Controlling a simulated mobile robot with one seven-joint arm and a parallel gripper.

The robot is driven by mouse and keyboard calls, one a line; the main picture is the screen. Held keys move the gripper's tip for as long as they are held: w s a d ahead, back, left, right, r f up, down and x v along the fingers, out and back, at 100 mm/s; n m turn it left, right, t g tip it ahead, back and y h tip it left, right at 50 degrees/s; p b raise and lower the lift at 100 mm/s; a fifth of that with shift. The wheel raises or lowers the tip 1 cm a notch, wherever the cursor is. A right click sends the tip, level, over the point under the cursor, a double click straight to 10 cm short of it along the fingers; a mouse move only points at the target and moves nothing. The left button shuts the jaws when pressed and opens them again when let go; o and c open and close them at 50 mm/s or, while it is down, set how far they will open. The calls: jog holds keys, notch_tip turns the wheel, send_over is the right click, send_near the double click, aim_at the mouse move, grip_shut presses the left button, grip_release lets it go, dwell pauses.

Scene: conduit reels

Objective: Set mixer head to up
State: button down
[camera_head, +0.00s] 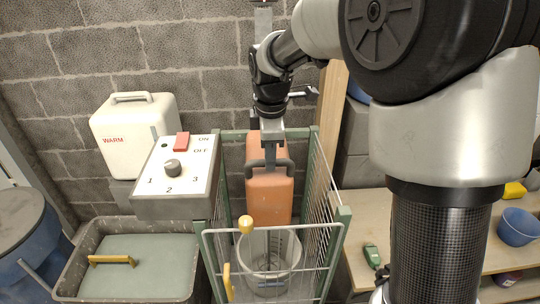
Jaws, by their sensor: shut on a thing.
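The orange mixer head (270,197) is inside a green-framed wire cage, above a clear bucket (268,262). A dark handle (283,162) spans its upper front. My gripper (270,152) reaches down from above and is shut on this handle. The fingertips are small and partly merge with the dark handle. The underside of the mixer head is partly behind the cage wires and bucket rim.
A control box (178,208) with a red switch and numbered dial stands left of the cage. A white WARM container (134,130) is behind it. A grey tub (88,224) is at front left. A wooden bench (374,208) with a blue bowl (518,227) is right.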

jog(key=shift+r, duration=0.1)
notch_tip(320, 180, up, 26)
jog(key=p, duration=1.9)
jog(key=shift+w+f+p, duration=0.2)
jog(key=shift+p, duration=0.1)
jog(key=c, duration=1.7)
grip_release()
jog(key=shift+s, duration=0.1)
jog(key=shift+o, duration=0.3)
jog(key=shift+f, duration=0.1)
jog(key=s+r, duration=0.1)
jog(key=r, duration=0.7)
jog(key=s+r, duration=0.2)
jog(key=r, duration=0.7)
jog(key=shift+s+p, duration=0.25)
jog(key=shift+p, duration=0.2)
